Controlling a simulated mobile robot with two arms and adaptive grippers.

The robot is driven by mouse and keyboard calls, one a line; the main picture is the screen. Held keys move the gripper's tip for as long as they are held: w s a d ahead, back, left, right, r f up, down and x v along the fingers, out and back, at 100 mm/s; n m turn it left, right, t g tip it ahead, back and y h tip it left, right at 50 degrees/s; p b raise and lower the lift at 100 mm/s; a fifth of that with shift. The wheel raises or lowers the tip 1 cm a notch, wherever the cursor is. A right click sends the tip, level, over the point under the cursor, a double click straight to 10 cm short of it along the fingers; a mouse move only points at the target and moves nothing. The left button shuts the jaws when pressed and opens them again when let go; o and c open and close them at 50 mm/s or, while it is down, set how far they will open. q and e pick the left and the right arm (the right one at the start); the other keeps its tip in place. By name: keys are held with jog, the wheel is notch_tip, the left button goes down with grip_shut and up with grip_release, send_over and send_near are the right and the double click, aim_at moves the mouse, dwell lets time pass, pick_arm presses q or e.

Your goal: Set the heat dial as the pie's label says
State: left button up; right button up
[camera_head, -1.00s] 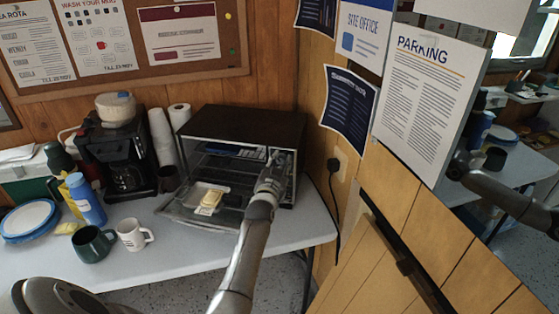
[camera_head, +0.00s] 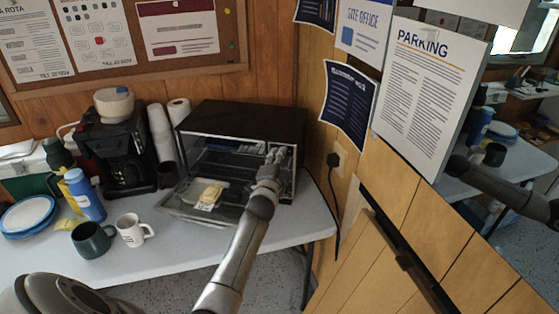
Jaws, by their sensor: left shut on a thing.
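The toaster oven (camera_head: 240,119) stands on the table with its glass door folded down. The pie (camera_head: 210,194) lies in a pale tray on the open door, with a whitish patch beside it that may be the label; no writing is legible. My left gripper (camera_head: 279,155) is at the control panel on the oven's right front, shut on what seems to be a dial. The gripper hides the dial, so its setting and marks cannot be read. My right gripper is not in view.
The white table (camera_head: 190,250) has clear room in front of the oven. A green mug (camera_head: 91,241), a white mug (camera_head: 131,230) and a blue bottle (camera_head: 84,196) stand to the left. A wood-panelled wall (camera_head: 340,110) is close on the right.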

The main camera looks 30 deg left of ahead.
pick_arm(q)
jog(key=shift+m, duration=1.1)
jog(key=o, duration=1)
jog(key=shift+d, duration=0.1)
jog(key=shift+f, duration=0.1)
jog(key=shift+v, duration=4)
